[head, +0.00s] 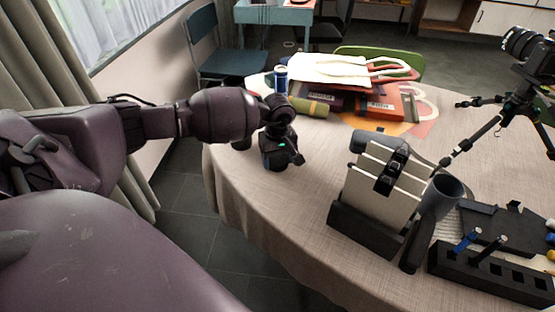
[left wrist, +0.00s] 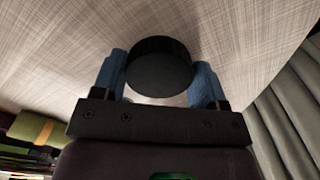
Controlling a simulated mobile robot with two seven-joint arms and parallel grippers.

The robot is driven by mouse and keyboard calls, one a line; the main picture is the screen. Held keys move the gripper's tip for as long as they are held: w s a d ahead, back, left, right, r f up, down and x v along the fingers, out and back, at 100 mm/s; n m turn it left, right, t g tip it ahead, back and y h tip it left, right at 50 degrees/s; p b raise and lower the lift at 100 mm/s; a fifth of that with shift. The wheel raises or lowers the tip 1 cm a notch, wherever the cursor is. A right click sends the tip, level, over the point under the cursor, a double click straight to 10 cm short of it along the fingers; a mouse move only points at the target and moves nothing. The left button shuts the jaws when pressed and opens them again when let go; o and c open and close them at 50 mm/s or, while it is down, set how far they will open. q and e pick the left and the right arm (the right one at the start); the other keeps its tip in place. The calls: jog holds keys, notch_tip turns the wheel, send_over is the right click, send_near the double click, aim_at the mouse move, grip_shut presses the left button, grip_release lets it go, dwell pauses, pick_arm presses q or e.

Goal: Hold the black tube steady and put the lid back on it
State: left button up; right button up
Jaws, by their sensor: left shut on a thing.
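My left gripper (head: 277,160) points down low over the left side of the round table. In the left wrist view its blue fingers (left wrist: 160,85) are shut on a round black piece (left wrist: 158,70) with a finely ridged edge, which looks like the lid. A dark shape (head: 242,142) shows below my left forearm near the table's left edge; the arm hides most of it, and I cannot tell if it is the black tube. My right gripper is not in view.
A rack with pale panels (head: 375,190), a grey cup (head: 442,195) and a black slotted holder (head: 490,272) stand at the right front. A camera tripod (head: 490,125) stands at the right. Bags (head: 345,68) and a can (head: 281,78) lie farther back. The table's front left (head: 285,210) is clear.

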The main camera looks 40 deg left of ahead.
aim_at(279, 161)
pick_arm(q)
notch_tip(279, 161, up, 20)
jog(key=p, duration=0.2)
dwell(0.4)
dwell(0.4)
jog(key=s+d+f+m, duration=0.2)
jog(key=s+d+m, duration=0.3)
jog(key=d, duration=0.3)
jog(key=s+d+f+m, duration=0.2)
jog(key=s+d+m, duration=0.4)
jog(key=d, duration=0.3)
jog(key=shift+s+f, duration=0.4)
jog(key=shift+s, duration=0.45)
